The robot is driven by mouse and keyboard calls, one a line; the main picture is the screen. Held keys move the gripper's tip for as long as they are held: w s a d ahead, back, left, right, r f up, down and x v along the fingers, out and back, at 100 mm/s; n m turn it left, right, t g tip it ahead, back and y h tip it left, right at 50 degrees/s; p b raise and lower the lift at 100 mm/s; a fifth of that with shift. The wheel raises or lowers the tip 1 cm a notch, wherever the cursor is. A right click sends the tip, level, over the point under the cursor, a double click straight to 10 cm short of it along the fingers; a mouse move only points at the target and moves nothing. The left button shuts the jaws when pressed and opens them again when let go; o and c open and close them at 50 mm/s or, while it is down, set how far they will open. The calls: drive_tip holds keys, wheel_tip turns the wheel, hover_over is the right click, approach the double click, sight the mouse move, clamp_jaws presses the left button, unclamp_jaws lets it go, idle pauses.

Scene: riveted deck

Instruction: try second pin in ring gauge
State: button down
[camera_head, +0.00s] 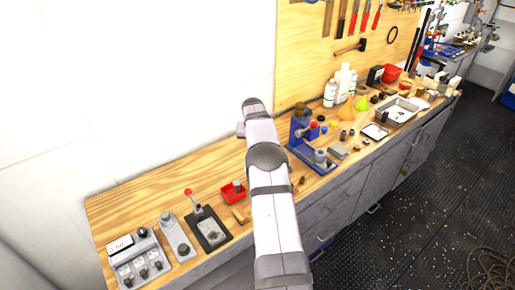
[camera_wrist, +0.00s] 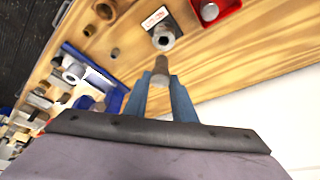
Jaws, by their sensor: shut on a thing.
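In the wrist view, my gripper (camera_wrist: 160,88) is shut on a brownish metal pin (camera_wrist: 161,66), held between its two blue fingers. Beyond the pin's end is the metal ring gauge (camera_wrist: 164,37), with a dark central hole, on a dark plate with a white label. The pin appears apart from the ring, though the gap is hard to judge. Another pin (camera_wrist: 209,12) stands in the red tray (camera_wrist: 232,5) to the right. In the head view the red tray (camera_head: 229,197) sits left of my arm, which hides my fingers, the held pin and the ring gauge.
A blue press (camera_head: 302,130) stands on the bench right of my arm; its blue parts show at left in the wrist view (camera_wrist: 100,75). Small rings (camera_wrist: 105,9) lie near the gauge. A control box (camera_head: 136,262) and fixtures occupy the bench's near left. A tool board rises behind.

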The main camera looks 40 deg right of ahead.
drive_tip(key=shift+f, duration=0.15)
drive_tip(key=shift+f+b, duration=2.15)
drive_tip(key=shift+f, duration=0.95)
drive_tip(key=shift+a+f+b, duration=0.1)
drive_tip(key=shift+f+b, duration=0.25)
drive_tip(key=shift+f, duration=0.25)
idle(0.6)
drive_tip(key=shift+r, duration=0.15)
drive_tip(key=shift+r+p, duration=1.05)
drive_tip(key=shift+r, duration=0.6)
